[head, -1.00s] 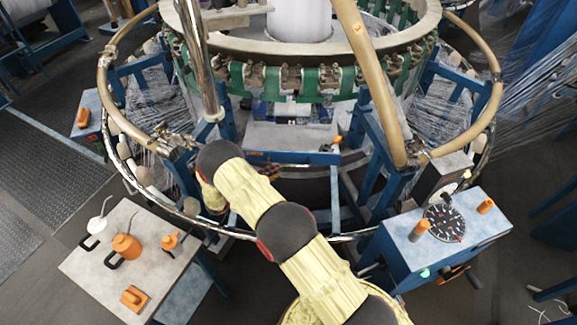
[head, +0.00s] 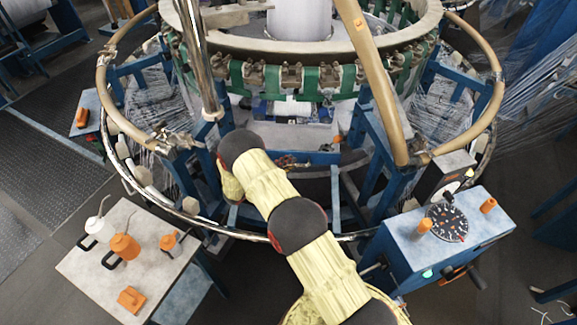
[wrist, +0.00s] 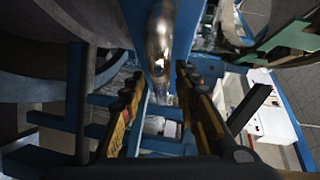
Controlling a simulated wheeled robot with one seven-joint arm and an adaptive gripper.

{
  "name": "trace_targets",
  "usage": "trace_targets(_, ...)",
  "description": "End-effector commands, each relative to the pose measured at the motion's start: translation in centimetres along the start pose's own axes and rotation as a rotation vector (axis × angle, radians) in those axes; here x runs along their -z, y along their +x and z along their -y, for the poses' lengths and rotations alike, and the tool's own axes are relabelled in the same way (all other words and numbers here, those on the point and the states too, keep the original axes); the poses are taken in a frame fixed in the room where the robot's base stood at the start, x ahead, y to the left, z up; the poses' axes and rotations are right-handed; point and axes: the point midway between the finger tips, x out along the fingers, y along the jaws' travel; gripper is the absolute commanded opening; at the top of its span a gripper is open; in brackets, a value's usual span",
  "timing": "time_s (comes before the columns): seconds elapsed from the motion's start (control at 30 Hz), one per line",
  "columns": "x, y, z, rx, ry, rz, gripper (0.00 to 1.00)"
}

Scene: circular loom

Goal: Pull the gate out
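I cannot tell for sure which part is the gate. A blue-edged grey panel (head: 318,138) with an orange knob (head: 336,139) sits low in the front opening of the loom, partly behind my arm. A shiny ring rail (head: 345,236) curves across the front. My gripper is hidden behind my forearm in the head view. In the wrist view my gripper (wrist: 158,82) shows two spread black and yellow fingers. A shiny round metal bar (wrist: 160,42), with a blue bar (wrist: 138,25) beside it, lies ahead between the fingers. I see no finger clearly touching it.
A blue control cabinet (head: 400,240) with a round dial stands at the right. A tan post (head: 372,75) and a chrome post (head: 200,60) flank the opening.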

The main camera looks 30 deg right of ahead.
Motion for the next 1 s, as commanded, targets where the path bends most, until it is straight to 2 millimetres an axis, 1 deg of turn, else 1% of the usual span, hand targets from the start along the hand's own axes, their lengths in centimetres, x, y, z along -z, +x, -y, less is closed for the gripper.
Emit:
trace_targets(0.17,0.01,-0.01,0.02,0.0,0.0,0.0,0.31)
trace_targets(0.7,0.01,-0.02,0.0,0.0,0.001,-0.001,0.0)
trace_targets(1.0,0.02,-0.03,-0.05,-0.001,0.0,0.0,0.0)
